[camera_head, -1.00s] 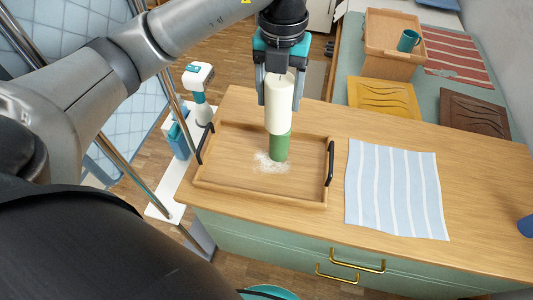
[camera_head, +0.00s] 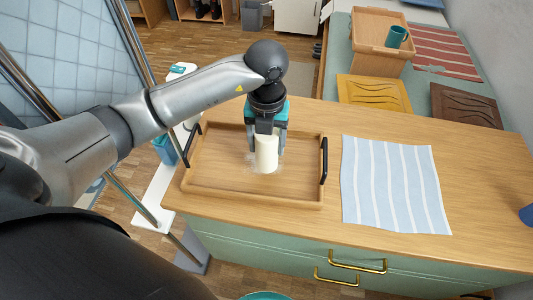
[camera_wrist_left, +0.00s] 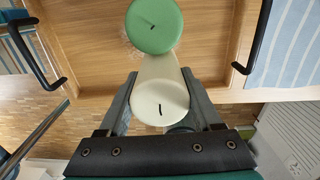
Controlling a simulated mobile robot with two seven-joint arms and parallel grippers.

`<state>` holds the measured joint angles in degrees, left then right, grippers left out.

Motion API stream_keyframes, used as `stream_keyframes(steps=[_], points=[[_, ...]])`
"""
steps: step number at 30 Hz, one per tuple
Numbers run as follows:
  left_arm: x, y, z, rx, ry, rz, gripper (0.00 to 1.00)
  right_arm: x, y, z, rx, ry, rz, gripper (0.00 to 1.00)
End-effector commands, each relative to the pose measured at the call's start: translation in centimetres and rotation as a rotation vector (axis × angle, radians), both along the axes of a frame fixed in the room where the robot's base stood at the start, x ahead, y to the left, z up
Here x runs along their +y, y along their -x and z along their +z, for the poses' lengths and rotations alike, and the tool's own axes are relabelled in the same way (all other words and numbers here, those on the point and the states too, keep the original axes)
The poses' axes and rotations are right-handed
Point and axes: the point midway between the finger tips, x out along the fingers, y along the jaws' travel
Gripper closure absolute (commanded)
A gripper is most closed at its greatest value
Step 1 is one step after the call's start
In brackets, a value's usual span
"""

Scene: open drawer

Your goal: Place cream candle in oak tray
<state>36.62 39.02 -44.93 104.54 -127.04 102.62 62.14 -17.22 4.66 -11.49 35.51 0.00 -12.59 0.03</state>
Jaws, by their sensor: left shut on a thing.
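The cream candle (camera_head: 266,154) is upright between the fingers of my left gripper (camera_head: 267,146), which is shut on it. It also shows in the left wrist view (camera_wrist_left: 161,103). Its base is at or just above the floor of the oak tray (camera_head: 222,178); I cannot tell whether it touches. The tray lies on the counter and has two black handles. A green candle (camera_wrist_left: 154,27) is in the tray close to the cream candle in the wrist view. In the head view it is hidden behind the cream candle and gripper. My right gripper is not in view.
A blue striped cloth (camera_head: 392,185) lies right of the tray on the wooden counter (camera_head: 470,190). Drawers with brass handles (camera_head: 357,262) are below. A yellow board (camera_head: 374,93), brown board (camera_head: 465,105), wooden box (camera_head: 381,38) and teal mug (camera_head: 396,37) are behind.

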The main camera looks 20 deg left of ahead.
Motion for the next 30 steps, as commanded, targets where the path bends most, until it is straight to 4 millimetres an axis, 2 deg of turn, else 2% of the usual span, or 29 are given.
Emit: stream_keyframes(steps=[7,19,20,27,30], points=[[0.0,0.1,-3.7,0.003,-0.001,0.000,1.00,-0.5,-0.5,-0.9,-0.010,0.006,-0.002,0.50],[0.0,0.0,-4.2,0.000,-0.001,-0.001,1.00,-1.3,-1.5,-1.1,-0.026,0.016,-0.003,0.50],[0.0,0.1,-4.1,0.002,-0.002,-0.001,0.31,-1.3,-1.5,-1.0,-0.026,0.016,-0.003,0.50],[0.0,0.1,-4.1,0.002,-0.002,-0.001,0.04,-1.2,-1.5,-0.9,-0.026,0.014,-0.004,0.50],[0.0,0.1,-4.1,0.002,-0.002,-0.001,0.04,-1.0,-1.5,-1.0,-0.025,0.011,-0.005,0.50]])
